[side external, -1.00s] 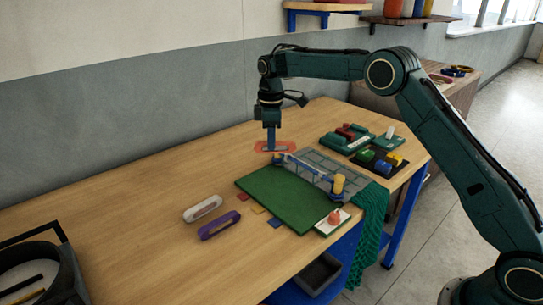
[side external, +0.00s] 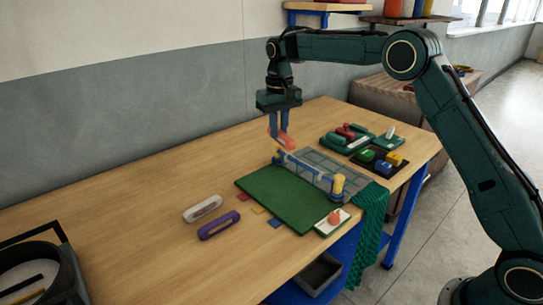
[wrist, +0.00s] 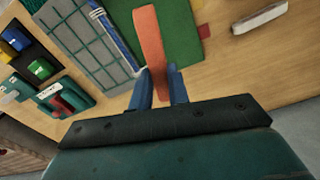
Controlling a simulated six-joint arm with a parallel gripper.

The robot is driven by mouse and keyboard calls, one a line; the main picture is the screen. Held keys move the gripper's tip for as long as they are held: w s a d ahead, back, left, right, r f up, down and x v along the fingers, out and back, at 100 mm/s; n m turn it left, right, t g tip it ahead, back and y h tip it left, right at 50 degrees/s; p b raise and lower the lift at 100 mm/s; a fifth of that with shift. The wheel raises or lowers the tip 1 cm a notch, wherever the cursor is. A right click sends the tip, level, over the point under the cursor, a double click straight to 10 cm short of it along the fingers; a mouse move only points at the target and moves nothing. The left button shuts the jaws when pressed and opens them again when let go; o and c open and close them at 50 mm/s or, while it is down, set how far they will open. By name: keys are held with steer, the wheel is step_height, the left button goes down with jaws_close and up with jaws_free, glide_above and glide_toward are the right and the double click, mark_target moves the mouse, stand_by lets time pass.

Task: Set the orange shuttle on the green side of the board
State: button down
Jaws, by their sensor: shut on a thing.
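My gripper (side external: 279,128) is shut on the orange shuttle (side external: 282,142) and holds it in the air by the back left corner of the board. In the wrist view the orange shuttle (wrist: 150,42) sticks out beyond the blue fingers (wrist: 160,80) and covers part of the green and the table. The board has a green side (side external: 285,205) in front and a grey gridded side (side external: 335,168) behind. The green side is largely bare.
A white shuttle (side external: 202,208) and a purple shuttle (side external: 218,225) lie left of the board. Green and black trays (side external: 378,160) with coloured pieces stand behind right. A green net (side external: 370,215) hangs off the table edge. A dark bin (side external: 40,275) is front left.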

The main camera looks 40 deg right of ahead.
steer(key=m, duration=0.1)
steer(key=r+m, duration=0.1)
steer(key=m, duration=0.1)
steer(key=s+m, duration=0.1)
steer(key=shift+d+r, duration=0.1)
steer(key=shift+r, duration=0.15)
steer(key=m, duration=0.1)
steer(key=r+m, duration=0.1)
steer(key=m, duration=0.1)
steer(key=shift+s, duration=0.35)
steer(key=m, duration=0.2)
steer(key=s+r+m, duration=0.1)
steer(key=m, duration=0.1)
steer(key=shift+d+r+m, duration=0.1)
steer(key=shift+m, duration=0.2)
steer(key=m, duration=0.2)
steer(key=s+r+m, duration=0.1)
steer(key=shift+m, duration=0.4)
glide_toward(288, 191)
step_height(288, 191, down, 5)
steer(key=shift+f, duration=0.2)
steer(key=shift+f, duration=0.15)
